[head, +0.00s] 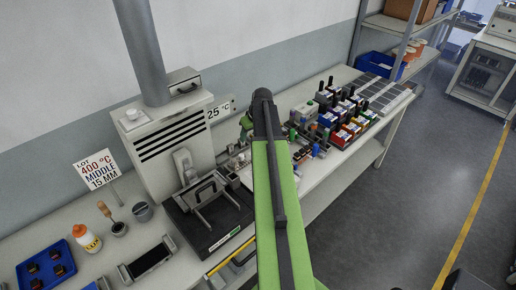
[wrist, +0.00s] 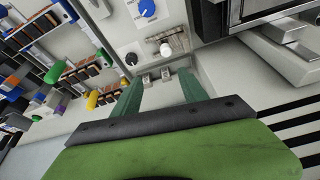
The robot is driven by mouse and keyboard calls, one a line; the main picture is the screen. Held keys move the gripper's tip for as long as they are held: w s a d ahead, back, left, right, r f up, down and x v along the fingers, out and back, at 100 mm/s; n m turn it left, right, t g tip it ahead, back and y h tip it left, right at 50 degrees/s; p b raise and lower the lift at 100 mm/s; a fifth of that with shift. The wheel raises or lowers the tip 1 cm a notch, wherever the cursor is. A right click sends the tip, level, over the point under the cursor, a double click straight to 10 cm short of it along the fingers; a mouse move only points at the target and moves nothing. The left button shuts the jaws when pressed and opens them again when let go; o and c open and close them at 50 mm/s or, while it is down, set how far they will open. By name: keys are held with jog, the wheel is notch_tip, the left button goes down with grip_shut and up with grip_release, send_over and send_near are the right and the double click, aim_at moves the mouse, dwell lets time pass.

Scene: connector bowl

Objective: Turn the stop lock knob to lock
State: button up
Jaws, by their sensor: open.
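My gripper (wrist: 159,77) is open in the wrist view, its two green fingers apart with nothing held between them. Beyond the fingertips is a pale panel with a blue round knob (wrist: 147,8) at the top, a small black knob (wrist: 131,58) to the left and a white knob (wrist: 166,50) near the middle. I cannot tell from any readable label which one is the stop lock knob, or its setting. The fingers appear apart from these knobs. In the head view my arm covers much of this area, and the fingertips cannot be made out.
A grey machine (head: 175,145) with a black-based press (head: 210,215) stands left of my arm. Coloured boxes and bottles (head: 335,120) crowd the bench to the right. A blue tray (head: 47,267), a glue bottle (head: 87,239) and a lot sign (head: 102,168) are at the left.

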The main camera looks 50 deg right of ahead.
jog(key=s+d, duration=0.3)
jog(key=d, duration=0.4)
jog(key=shift+h, duration=0.3)
jog(key=b+x, duration=1)
jog(key=x, duration=0.1)
jog(key=b+x, duration=0.6)
jog(key=shift+w+a, duration=0.1)
jog(key=shift+w, duration=0.2)
jog(key=shift+r, duration=0.1)
grip_shut()
